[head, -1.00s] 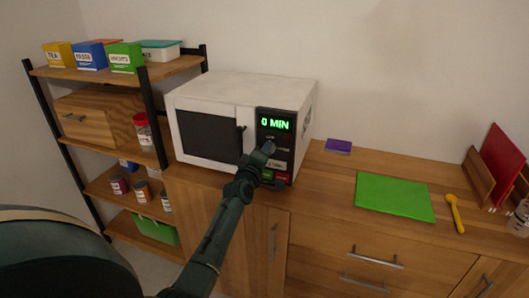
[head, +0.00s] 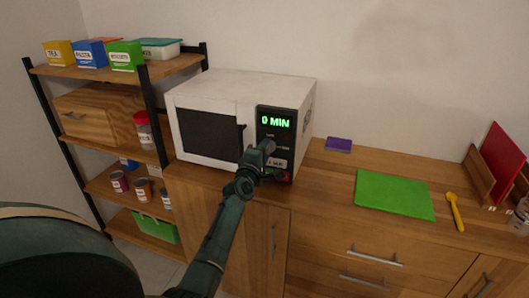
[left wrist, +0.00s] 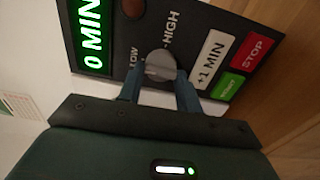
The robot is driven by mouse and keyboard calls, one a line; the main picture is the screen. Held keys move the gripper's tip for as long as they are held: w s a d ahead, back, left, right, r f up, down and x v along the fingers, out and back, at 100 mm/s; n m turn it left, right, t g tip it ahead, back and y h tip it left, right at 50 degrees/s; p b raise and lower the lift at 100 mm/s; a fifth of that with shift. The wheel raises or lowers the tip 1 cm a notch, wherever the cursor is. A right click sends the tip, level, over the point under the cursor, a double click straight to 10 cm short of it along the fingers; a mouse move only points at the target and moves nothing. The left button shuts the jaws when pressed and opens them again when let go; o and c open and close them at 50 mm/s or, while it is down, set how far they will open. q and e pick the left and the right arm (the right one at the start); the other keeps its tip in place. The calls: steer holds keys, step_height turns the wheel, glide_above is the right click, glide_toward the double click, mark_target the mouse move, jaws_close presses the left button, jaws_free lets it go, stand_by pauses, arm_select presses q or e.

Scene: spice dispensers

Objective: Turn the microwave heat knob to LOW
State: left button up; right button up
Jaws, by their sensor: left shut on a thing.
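The white microwave (head: 205,92) stands on the wooden counter, with a black control panel (head: 291,117) on its right side and a green "0 MIN" display. My left gripper (head: 266,148) is at this panel. In the left wrist view, the grey heat knob (left wrist: 160,66) sits between the fingers of my left gripper (left wrist: 160,82), which are shut on it. LOW and HIGH labels show beside the knob. I cannot tell exactly where the knob points. In the head view the gripper hides the knob. My right gripper is not in view.
In the left wrist view, a white +1 MIN button (left wrist: 211,58), a green button (left wrist: 228,86) and a red STOP button (left wrist: 252,51) lie close to the fingers. A shelf (head: 130,74) stands left of the microwave. A green board (head: 395,195) lies on the counter to the right.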

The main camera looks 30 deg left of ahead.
arm_select(q)
steer(key=o, duration=1)
steer(key=shift+p+v, duration=2.45)
steer(key=shift+v, duration=4.15)
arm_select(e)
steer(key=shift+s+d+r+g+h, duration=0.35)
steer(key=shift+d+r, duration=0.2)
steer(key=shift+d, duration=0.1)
